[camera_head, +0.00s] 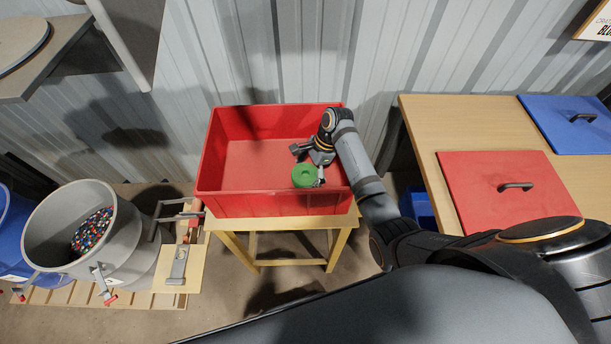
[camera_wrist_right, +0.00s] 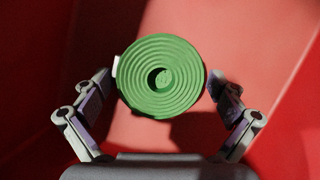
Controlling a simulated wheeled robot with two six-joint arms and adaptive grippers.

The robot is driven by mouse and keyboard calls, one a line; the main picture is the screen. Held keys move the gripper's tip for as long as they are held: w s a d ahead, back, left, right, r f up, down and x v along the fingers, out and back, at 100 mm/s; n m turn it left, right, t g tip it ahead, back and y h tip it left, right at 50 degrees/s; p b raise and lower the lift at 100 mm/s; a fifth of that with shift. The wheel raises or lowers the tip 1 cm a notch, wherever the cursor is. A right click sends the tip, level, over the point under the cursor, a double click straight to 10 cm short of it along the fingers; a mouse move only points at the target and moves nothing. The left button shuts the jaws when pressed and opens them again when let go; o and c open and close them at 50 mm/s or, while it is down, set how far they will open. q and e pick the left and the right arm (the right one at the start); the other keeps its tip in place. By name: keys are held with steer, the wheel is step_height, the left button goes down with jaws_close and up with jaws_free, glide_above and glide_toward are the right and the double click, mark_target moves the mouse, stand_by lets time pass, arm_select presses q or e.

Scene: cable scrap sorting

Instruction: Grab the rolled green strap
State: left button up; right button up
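The rolled green strap (camera_head: 305,177) is in the red crate (camera_head: 230,197), near its front right part. In the right wrist view the strap (camera_wrist_right: 162,78) is a round coil with a small hole in its middle. My right gripper (camera_head: 309,166) reaches into the crate at the strap. In the wrist view its two fingers (camera_wrist_right: 160,92) stand apart on either side of the coil, the left finger very near it. A small gap shows on the right; I cannot tell whether the left finger touches. My left gripper is not in view.
The crate stands on a wooden stand (camera_head: 251,243). To the left is a grey drum (camera_head: 120,235) with colourful bits (camera_head: 92,230). To the right a wooden table (camera_head: 455,125) bears a red lid (camera_head: 505,190) and a blue lid (camera_head: 570,125). The crate's left part is empty.

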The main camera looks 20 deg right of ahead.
mark_target(306, 173)
steer(key=c, duration=1)
steer(key=shift+o, duration=0.2)
step_height(306, 173, up, 10)
